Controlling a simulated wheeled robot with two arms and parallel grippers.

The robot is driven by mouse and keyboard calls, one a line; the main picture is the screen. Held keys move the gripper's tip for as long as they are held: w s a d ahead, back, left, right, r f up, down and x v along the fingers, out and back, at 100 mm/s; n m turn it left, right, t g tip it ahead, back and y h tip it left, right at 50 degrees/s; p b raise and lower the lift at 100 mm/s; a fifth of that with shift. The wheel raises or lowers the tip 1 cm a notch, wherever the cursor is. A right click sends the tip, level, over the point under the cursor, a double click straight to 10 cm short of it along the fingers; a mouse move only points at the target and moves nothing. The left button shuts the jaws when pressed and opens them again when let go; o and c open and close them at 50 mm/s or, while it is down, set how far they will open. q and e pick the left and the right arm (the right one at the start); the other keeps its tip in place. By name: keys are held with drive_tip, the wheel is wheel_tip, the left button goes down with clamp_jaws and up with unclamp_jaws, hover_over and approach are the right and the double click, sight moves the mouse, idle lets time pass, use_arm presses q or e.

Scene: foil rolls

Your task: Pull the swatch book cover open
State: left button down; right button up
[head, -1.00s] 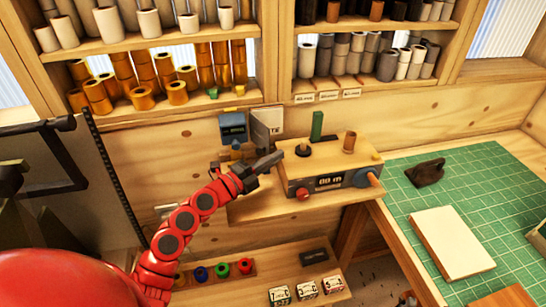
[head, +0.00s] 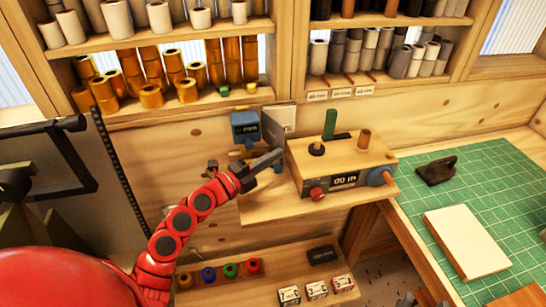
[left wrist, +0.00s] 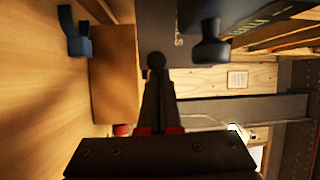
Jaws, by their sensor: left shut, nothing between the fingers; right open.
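What looks like the swatch book is a grey upright panel (head: 279,129) in front of a pale sheet (head: 285,110), behind the wooden ledge in the head view. In the left wrist view a dark grey panel (left wrist: 157,22) with partly hidden lettering stands beyond my fingers. My left gripper (head: 280,156) is shut and empty just below the panel in the head view. Its closed fingertips (left wrist: 156,60) overlap the panel's lower part in the left wrist view; I cannot tell whether they touch it. My right gripper is not in view.
A wooden counter box (head: 340,165) with knobs stands close to the right of my left gripper. A small blue device (head: 245,127) is to its upper left. Shelves of rolls hang above. A pale block (head: 467,242) and a dark tool (head: 437,171) lie on the green mat (head: 500,190).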

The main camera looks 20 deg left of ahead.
use_arm(q)
drive_tip(key=s+a+m+g+h+b, duration=0.2)
drive_tip(key=a+m+g+h+b, duration=0.1)
drive_tip(key=a+h+b, duration=0.1)
drive_tip(key=shift+s+a+m+g+h+b, duration=0.15)
drive_tip(key=shift+a+m+g+h+b, duration=0.25)
drive_tip(key=shift+a+b, duration=0.75)
drive_tip(key=shift+r+b, duration=0.15)
drive_tip(key=shift+b, duration=0.2)
idle(1.0)
